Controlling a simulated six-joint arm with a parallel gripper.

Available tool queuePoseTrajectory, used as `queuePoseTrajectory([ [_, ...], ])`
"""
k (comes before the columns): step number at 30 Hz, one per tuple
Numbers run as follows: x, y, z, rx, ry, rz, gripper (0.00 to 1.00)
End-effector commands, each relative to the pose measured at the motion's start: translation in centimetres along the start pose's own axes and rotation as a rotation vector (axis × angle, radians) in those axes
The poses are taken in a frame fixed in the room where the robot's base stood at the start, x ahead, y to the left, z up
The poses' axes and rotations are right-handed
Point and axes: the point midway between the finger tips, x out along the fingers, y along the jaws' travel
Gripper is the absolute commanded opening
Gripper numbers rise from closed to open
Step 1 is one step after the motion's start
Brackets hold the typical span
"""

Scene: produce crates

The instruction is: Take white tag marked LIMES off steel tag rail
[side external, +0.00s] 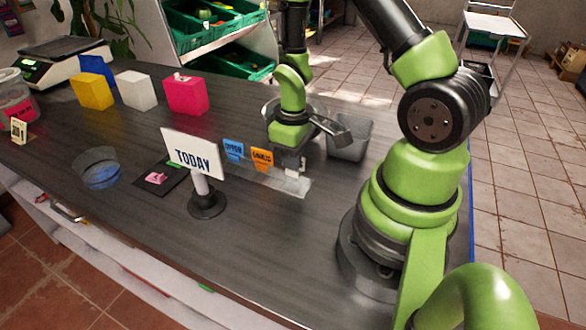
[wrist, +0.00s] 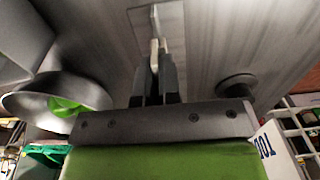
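The steel tag rail (side external: 298,187) lies on the dark counter; part of it also shows in the wrist view (wrist: 140,20). A blue tag (side external: 233,149) and an orange tag (side external: 262,159) stand along it. My gripper (side external: 290,166) points down at the rail's right end, to the right of the orange tag. A small white tag (side external: 291,173) shows just below the fingers. In the wrist view my gripper (wrist: 155,68) has its fingers close together on the thin pale tag (wrist: 154,50), seen nearly edge-on. Its lettering cannot be read, and the fingers hide part of it.
A white TODAY sign (side external: 193,154) on a round black base stands in front of the rail. A grey bin (side external: 350,140) and a metal bowl (wrist: 75,90) are close behind my gripper. A dark mat (side external: 160,178) lies left of the sign.

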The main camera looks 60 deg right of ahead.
Motion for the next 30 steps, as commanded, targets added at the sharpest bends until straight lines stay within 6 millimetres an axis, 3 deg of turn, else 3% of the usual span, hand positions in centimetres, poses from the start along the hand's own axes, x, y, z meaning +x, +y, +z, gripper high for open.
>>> queuePoseTrajectory([
  [30, -2.2, 0.0, 0.0, 0.000, 0.001, 0.000, 0.00],
])
